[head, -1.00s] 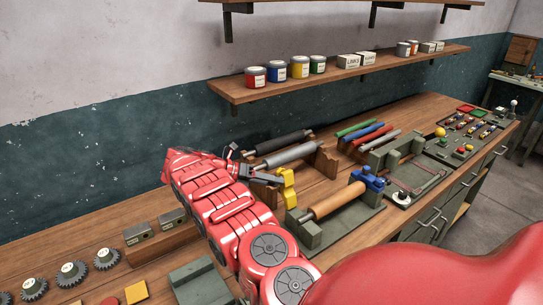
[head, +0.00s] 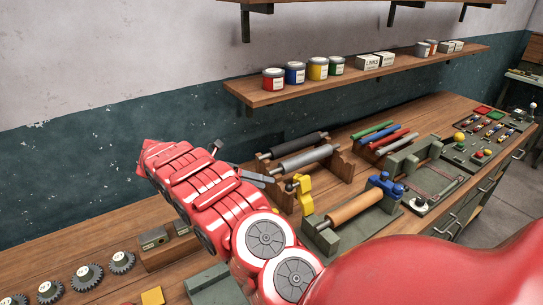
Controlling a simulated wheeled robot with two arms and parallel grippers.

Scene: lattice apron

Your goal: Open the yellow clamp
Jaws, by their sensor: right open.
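The yellow clamp (head: 305,194) stands upright at the left end of a copper-coloured roller (head: 354,206), beside the grey-green end block (head: 322,237). The blue clamp (head: 385,187) sits across the roller's right end. My right gripper (head: 268,178) is left of the yellow clamp at about the height of its top, with a visible gap between them in the picture. Its jaws are open and hold nothing that I can see. My left gripper is not in view.
A wooden rack (head: 342,169) with dark and grey rollers stands just behind my right gripper. Coloured rollers (head: 372,132) lie further right. A wall shelf (head: 262,98) with cans hangs above. Gears (head: 88,277) lie at the left.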

